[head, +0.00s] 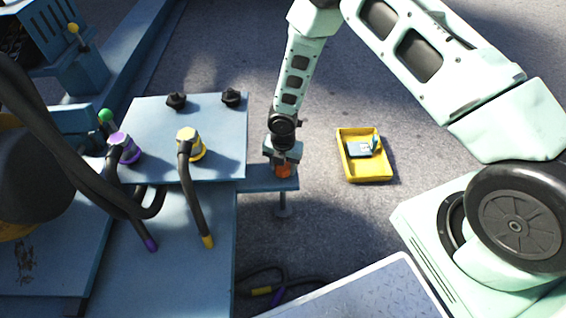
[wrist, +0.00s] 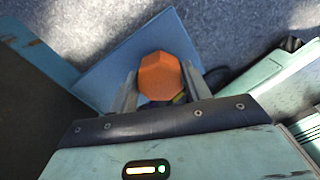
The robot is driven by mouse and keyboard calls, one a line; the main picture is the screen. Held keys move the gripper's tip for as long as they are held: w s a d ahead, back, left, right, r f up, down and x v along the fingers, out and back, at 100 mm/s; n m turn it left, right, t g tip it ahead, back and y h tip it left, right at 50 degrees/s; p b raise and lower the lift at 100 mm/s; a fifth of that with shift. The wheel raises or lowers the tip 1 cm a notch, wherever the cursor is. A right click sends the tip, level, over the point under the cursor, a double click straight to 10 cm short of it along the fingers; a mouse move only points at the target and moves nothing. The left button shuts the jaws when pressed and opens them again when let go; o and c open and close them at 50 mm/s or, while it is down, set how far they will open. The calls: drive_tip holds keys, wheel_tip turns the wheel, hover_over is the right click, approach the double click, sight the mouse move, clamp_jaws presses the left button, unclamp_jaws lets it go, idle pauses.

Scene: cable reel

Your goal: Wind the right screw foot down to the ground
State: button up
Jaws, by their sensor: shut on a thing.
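An orange faceted knob (head: 283,171) sits at the end of a blue bracket (head: 262,183) that juts right from the blue machine frame. Below the bracket, the grey screw foot (head: 284,205) shows as a short post with a round pad; I cannot tell whether the pad touches the ground. My gripper (head: 283,163) points down over the knob. In the wrist view, my gripper (wrist: 160,88) has a finger on each side of the orange knob (wrist: 160,75) and is shut on it. The screw itself is hidden beneath the knob in the wrist view.
A yellow tray (head: 365,177) with small items lies on the ground to the right. A blue panel (head: 215,140) left of the bracket carries black knobs (head: 231,97) and purple and yellow connectors (head: 190,145) with dark cables. Cables (head: 262,285) lie below. Ground right of the foot is clear.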

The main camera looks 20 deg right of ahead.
drive_tip(key=m+p, duration=0.2)
drive_tip(key=m, duration=0.4)
drive_tip(key=shift+r+p, duration=0.1)
drive_tip(key=shift+p, duration=0.2)
drive_tip(key=m+p, duration=0.1)
drive_tip(key=m, duration=0.3)
drive_tip(key=m+p, duration=0.1)
drive_tip(key=m, duration=0.2)
drive_tip(key=shift+m, duration=0.3)
drive_tip(key=m+p, duration=0.1)
drive_tip(key=m, duration=0.4)
drive_tip(key=shift+m, duration=0.3)
drive_tip(key=shift+m+p, duration=0.45)
drive_tip(key=shift+m, duration=1.75)
drive_tip(key=o, duration=0.9)
